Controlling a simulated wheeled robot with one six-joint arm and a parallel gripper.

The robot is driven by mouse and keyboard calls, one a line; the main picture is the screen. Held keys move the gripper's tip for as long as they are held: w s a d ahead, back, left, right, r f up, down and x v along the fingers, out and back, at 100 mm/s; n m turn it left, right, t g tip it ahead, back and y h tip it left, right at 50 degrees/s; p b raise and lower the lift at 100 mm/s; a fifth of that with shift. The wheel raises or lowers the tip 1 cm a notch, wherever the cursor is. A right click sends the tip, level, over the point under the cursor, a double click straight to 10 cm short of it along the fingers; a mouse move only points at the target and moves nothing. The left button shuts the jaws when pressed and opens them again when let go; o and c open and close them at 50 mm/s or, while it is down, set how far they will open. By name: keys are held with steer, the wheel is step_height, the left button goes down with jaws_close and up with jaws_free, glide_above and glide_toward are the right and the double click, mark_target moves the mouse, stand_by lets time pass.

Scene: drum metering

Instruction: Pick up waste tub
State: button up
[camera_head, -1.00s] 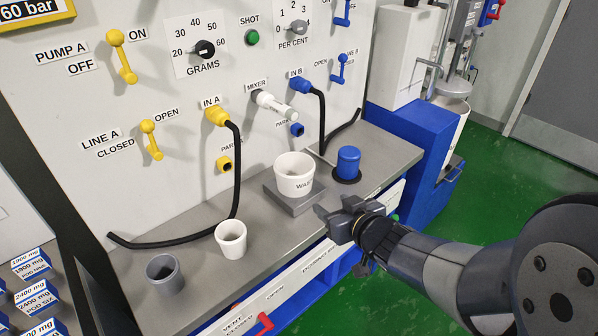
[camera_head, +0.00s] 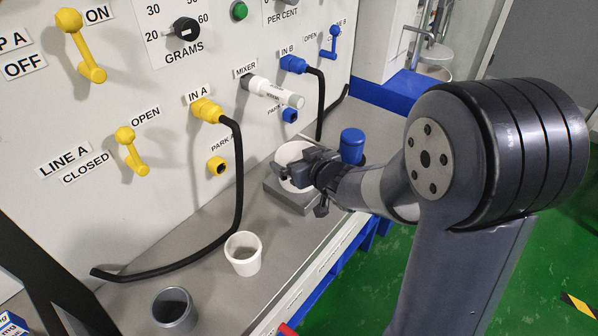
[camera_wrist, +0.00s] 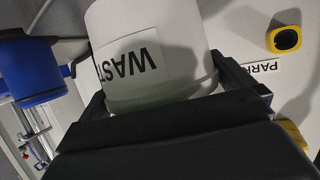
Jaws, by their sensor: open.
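The waste tub is a white round tub (camera_head: 291,153) standing on a small grey plinth (camera_head: 283,196) on the grey bench. In the wrist view the tub (camera_wrist: 150,35) shows its label reading "WAST", with one finger of my gripper (camera_wrist: 160,92) at each side of it. The fingers are open around the tub's lower part; I cannot tell whether they touch it. In the head view my gripper (camera_head: 305,172) is in front of the tub and hides much of its front and right side.
A blue capped container (camera_head: 351,145) stands close to the right of the tub. A white cup (camera_head: 243,254) and a grey cup (camera_head: 174,312) stand nearer on the bench. Black hoses hang from the yellow IN A connector (camera_head: 206,110) and blue IN B connector (camera_head: 293,64).

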steer(key=shift+c, duration=0.2)
steer(key=c, duration=0.7)
steer(key=shift+o, duration=0.2)
steer(key=shift+r, duration=0.1)
